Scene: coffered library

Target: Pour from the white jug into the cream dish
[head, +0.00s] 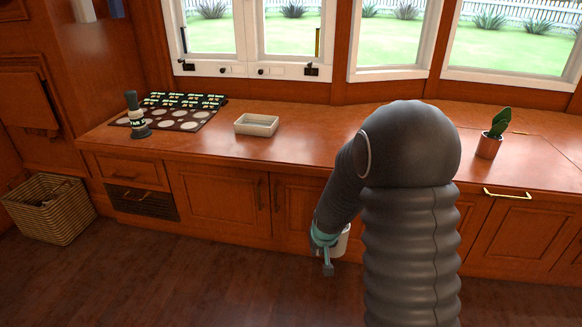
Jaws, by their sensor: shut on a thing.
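The cream dish (257,125) is a shallow rectangular dish standing on the wooden counter, left of the middle in the head view. My gripper (328,262) is low in front of the cabinet doors, below the counter top, to the right of the dish and nearer to me. It is shut on the white jug (341,242). My arm and gripper hide much of the jug, so its spout and handle do not show. I cannot tell what is in the jug.
A potted plant (489,146) stands at the right. The counter (310,147) is clear right of the dish. A wicker basket (50,212) is on the floor.

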